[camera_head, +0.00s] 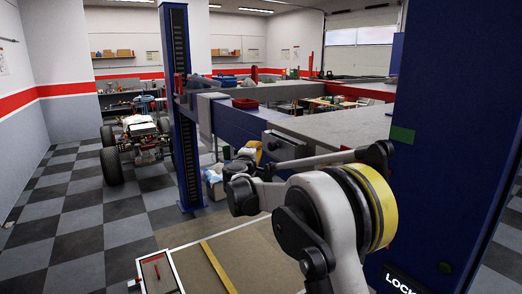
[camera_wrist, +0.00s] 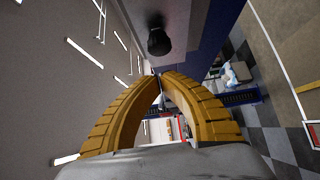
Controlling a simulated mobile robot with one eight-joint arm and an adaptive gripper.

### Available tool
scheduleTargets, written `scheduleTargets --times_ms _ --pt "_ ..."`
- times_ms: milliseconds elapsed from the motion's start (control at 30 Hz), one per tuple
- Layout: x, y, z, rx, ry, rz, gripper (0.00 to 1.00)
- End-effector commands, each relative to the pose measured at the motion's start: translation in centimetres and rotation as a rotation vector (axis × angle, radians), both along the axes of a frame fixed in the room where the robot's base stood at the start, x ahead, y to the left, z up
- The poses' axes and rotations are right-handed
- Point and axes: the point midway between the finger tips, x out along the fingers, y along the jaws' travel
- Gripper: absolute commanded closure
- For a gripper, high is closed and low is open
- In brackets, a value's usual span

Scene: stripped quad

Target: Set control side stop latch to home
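In the wrist view, a black rounded knob or lever end (camera_wrist: 158,42) sticks out from a grey surface, just beyond my fingertips. I cannot tell for sure that it is the stop latch, or how it is set. My gripper (camera_wrist: 160,76) shows two yellow ribbed fingers curving together; their tips meet or nearly meet with nothing between them. They appear apart from the knob. In the head view my gripper (camera_head: 252,149) is a small yellow patch beside the blue lift arm's grey end plate (camera_head: 284,147), mostly hidden by my arm.
A blue lift post (camera_head: 180,110) stands left of my arm, and a larger blue post (camera_head: 450,130) stands close on the right. A stripped quad (camera_head: 140,140) is at the back left. Checkered floor (camera_head: 75,215) is open at left. A tan board (camera_head: 235,262) lies in front.

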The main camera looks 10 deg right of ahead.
Motion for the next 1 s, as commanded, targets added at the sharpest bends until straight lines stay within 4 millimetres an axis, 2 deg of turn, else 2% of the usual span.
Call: scheduleTargets --times_ms 200,400,600,900,1000 --pt "-4.7 2.5 0.0 0.0 0.0 0.003 1.0" --pt "-7.7 4.0 0.0 0.0 0.0 0.002 1.0" --pt "-8.9 4.6 0.0 0.0 0.0 0.001 1.0" --pt "-8.9 4.6 0.0 0.0 0.0 0.001 1.0" --pt "-9.5 4.1 -0.3 0.023 0.005 -0.007 1.0"
